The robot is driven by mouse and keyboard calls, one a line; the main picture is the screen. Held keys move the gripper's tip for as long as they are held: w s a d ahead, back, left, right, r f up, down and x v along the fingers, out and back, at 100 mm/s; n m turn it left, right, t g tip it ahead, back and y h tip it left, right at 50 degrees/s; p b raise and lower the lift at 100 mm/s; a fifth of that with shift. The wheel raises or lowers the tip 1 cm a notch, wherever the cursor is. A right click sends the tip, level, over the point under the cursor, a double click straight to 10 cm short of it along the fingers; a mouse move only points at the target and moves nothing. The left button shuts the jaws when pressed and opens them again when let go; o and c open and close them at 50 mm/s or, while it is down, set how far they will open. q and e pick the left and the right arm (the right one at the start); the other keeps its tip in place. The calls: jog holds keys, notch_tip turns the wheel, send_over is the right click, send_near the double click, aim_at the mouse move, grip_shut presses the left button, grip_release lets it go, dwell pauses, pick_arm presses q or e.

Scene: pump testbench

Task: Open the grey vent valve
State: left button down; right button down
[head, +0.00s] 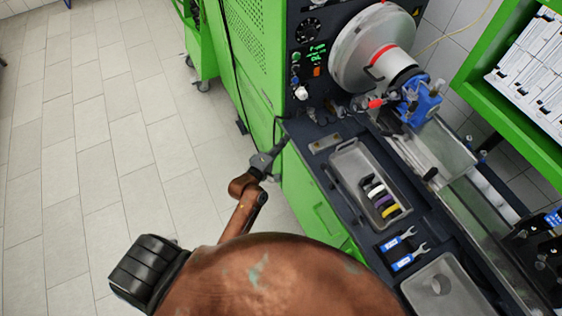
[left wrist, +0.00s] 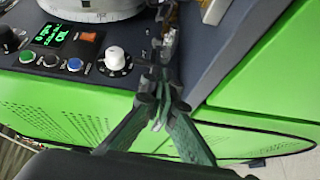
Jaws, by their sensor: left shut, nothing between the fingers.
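My left gripper (head: 284,141) is at the left edge of the dark bench top, in front of the green cabinet. In the left wrist view its two fingers (left wrist: 160,82) come together, shut, with nothing held. Small grey and brass-coloured fittings (left wrist: 168,38) lie just beyond the fingertips in that view and are partly covered by them. In the head view small metal fittings (head: 313,114) stand below the control panel. I cannot tell for sure which one is the grey vent valve, or its handle position. My right gripper is not in view.
The control panel has a white knob (head: 301,93) and an orange switch (head: 317,71). A large round metal drum (head: 350,50) and a blue vise-like part (head: 420,100) stand behind. A metal tray (head: 345,165) holds coloured rings, with blue-handled wrenches (head: 397,241) nearby. The floor at left is clear.

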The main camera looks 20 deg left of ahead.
pick_arm(q)
notch_tip(320, 180, down, 13)
jog(key=s+m+g, duration=0.2)
jog(key=shift+a+r, duration=0.2)
jog(key=shift+a, duration=0.05)
dwell(0.4)
jog(key=s+a+f+m+g+y, duration=0.1)
jog(key=s+f+m+g, duration=0.1)
jog(key=s+f, duration=0.65)
jog(key=s+a+f+m+g, duration=0.1)
jog(key=s+f+m+g, duration=0.3)
jog(key=f, duration=0.8)
jog(key=s+f+m+g+y, duration=0.1)
jog(key=s+f, duration=0.7)
jog(key=f, duration=0.2)
jog(key=s+a+f+m+g, duration=0.1)
jog(key=s+f, duration=0.4)
jog(key=s, duration=0.6)
jog(key=s+a+f+m+g, duration=0.2)
jog(key=s+f+m+g, duration=0.2)
jog(key=s, duration=0.8)
jog(key=s+a+f+m+g+y, duration=0.1)
jog(key=s+f, duration=0.5)
jog(key=s, duration=0.6)
jog(key=shift+s+a+f+m+g, duration=0.35)
jog(key=shift+m+g, duration=0.35)
jog(key=shift+m, duration=0.4)
